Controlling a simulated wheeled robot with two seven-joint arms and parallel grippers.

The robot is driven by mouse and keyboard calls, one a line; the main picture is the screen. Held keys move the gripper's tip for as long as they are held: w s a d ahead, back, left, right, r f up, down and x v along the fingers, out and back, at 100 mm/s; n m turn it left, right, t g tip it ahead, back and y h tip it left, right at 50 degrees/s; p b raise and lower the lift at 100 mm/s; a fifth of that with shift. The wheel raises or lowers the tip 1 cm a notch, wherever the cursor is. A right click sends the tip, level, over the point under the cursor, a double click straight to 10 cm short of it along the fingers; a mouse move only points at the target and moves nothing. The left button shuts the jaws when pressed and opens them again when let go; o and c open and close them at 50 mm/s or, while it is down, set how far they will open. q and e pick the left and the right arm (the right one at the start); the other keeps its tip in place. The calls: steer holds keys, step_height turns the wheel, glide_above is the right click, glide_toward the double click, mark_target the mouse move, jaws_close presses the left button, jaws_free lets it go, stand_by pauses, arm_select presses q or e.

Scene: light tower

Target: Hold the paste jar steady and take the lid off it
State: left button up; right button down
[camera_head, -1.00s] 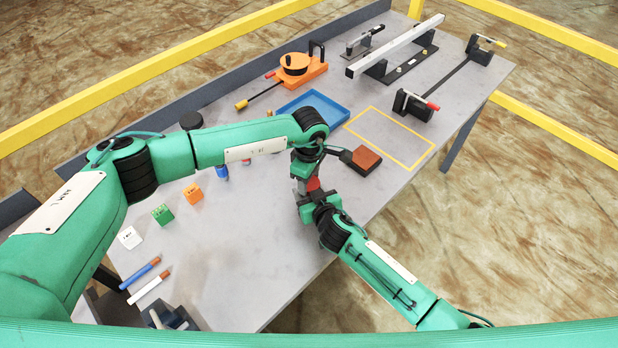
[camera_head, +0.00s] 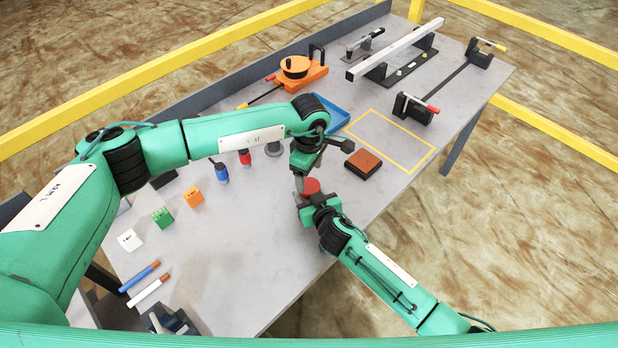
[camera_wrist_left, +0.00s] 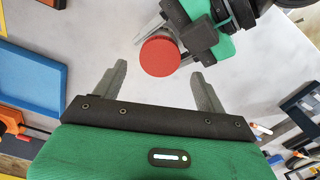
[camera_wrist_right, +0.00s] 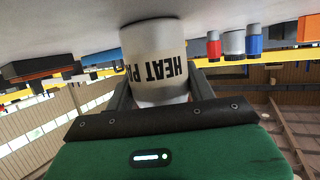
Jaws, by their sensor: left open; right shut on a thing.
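A brown block (camera_head: 363,163) lies right of the jar, near a yellow outlined area (camera_head: 420,165). A blue tray (camera_head: 338,112) is behind my left wrist. Green (camera_head: 162,217), orange (camera_head: 193,196) and white (camera_head: 130,240) cubes stand left. The table between them and the jar is clear.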

mark_target(309, 185)
arm_select(q)
step_height(309, 185, up, 2)
steer(key=shift+r+m, duration=0.15)
steer(key=shift+m, duration=0.75)
steer(key=shift+r+m, duration=0.55)
steer(key=shift+m, duration=0.15)
steer(key=shift+f, duration=3.85)
steer(key=c, duration=1)
steer(key=shift+n, duration=1.6)
steer(key=o, duration=1)
steer(key=shift+o, duration=0.2)
